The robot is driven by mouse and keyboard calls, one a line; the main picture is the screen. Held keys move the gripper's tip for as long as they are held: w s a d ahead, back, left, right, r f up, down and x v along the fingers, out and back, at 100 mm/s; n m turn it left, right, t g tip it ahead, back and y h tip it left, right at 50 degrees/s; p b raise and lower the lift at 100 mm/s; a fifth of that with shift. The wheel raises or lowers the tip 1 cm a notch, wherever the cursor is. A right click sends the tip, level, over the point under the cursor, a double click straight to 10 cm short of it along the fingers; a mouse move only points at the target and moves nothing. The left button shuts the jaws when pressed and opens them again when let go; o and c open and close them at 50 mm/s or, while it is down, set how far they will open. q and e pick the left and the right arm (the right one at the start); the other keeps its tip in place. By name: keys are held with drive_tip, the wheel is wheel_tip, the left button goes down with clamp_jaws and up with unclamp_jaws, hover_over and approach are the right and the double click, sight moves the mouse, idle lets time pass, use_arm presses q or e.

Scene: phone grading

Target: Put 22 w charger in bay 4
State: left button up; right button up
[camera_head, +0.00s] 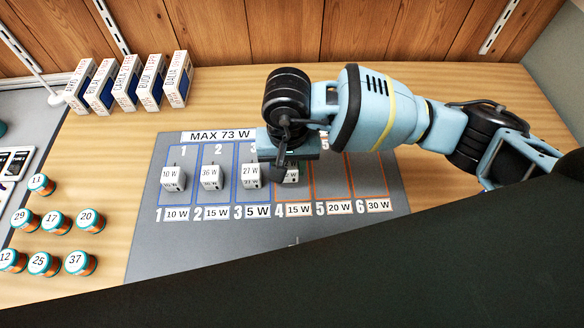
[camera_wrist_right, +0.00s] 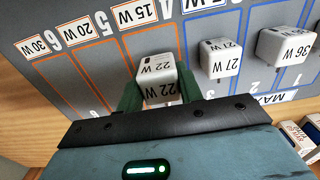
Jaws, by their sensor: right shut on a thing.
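The white 22 W charger (camera_head: 291,176) is in bay 4 of the grey mat (camera_head: 270,232), mostly hidden by my right gripper (camera_head: 288,162) in the head view. In the right wrist view, the 22 W charger (camera_wrist_right: 158,67) sits between the green fingers of my right gripper (camera_wrist_right: 158,92), which is shut on it. Bay 4, with orange lines and a 15 W label (camera_head: 299,210), lies under it. I cannot tell whether the charger touches the mat. My left gripper is not in view.
Bays 1 to 3 hold the 10 W (camera_head: 173,178), 36 W (camera_head: 210,176) and 27 W (camera_head: 251,175) chargers. Bays 5 and 6 look empty where visible. Several boxes (camera_head: 126,83) stand at the back left; several numbered jars (camera_head: 55,221) stand at the left.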

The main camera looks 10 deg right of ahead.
sight(292, 172)
drive_tip(key=shift+w+d, duration=0.25)
drive_tip(key=shift+w+d+f, duration=0.1)
drive_tip(key=shift+f, duration=0.8)
drive_tip(key=shift+w+d+f, duration=0.1)
drive_tip(key=shift+f, duration=0.8)
drive_tip(key=shift+f, duration=0.15)
drive_tip(key=o, duration=1)
wheel_tip(292, 172, up, 12)
drive_tip(key=shift+r+p, duration=0.15)
drive_tip(key=shift+p, duration=0.15)
